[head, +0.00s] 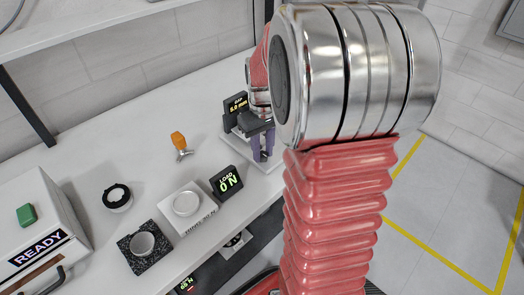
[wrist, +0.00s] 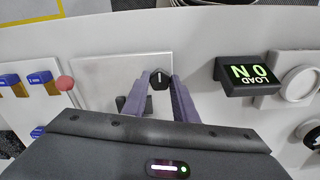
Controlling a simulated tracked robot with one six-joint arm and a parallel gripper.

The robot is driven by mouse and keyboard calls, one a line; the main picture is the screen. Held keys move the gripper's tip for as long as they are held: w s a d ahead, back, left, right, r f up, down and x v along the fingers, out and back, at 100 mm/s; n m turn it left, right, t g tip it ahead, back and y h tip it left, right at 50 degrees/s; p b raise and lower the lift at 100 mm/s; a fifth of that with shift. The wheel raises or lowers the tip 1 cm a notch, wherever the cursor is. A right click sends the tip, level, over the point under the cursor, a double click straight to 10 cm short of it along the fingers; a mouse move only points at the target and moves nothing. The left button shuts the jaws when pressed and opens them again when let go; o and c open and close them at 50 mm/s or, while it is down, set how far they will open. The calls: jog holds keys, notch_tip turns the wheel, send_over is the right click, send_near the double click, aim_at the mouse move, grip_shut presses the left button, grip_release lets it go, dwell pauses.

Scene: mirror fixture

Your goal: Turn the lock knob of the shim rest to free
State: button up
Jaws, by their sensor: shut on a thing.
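The lock knob (wrist: 159,79) is a small black knob with a white line on its top. It sits on a pale plate (wrist: 100,66), and the line runs roughly up and down in the wrist view. My gripper (wrist: 159,82) has its two purple fingers on either side of the knob, shut on it. In the head view my gripper (head: 263,152) is down at the plate's front part, beneath a black gap display (head: 236,103), and the knob is not clearly seen there. I cannot read any lock or free marking.
A LOAD ON display (head: 226,181) stands near the gripper, beside a white block with a round pan (head: 186,204). An orange-handled tool (head: 178,140) stands on the bench. A red ball (wrist: 65,83) and blue-tagged pieces (wrist: 41,77) lie left in the wrist view.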

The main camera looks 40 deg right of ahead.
aim_at(262, 153)
jog(key=shift+w+d, duration=0.1)
jog(key=shift+w, duration=0.05)
jog(key=o, duration=0.8)
jog(key=shift+c, duration=0.2)
jog(key=shift+r, duration=0.15)
notch_tip(262, 153, up, 14)
jog(key=shift+f, duration=0.25)
